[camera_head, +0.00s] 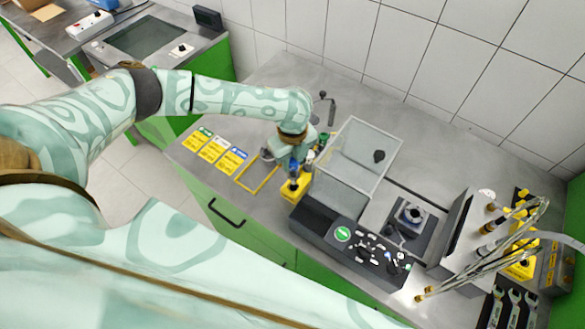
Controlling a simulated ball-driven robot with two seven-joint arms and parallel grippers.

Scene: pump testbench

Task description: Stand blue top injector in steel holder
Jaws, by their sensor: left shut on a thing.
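My left gripper (292,150) reaches in from the left above the bench, beside the glass-covered box. It is shut on the blue top injector (293,167), of which only a small blue part shows; my gripper hides the rest. The injector is over or just behind a yellow block (295,188), and I cannot tell whether they touch. A steel holder (411,214) with a round opening stands on a dark plate right of the clear box, well apart from my gripper. My right gripper is not in view.
The clear-lidded box (362,152) stands between my left gripper and the steel holder. A black control panel (350,243) lies in front of it. A grey unit with metal pipes (480,235) and wrenches (513,308) are at the right. Yellow labels (214,148) lie at the left.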

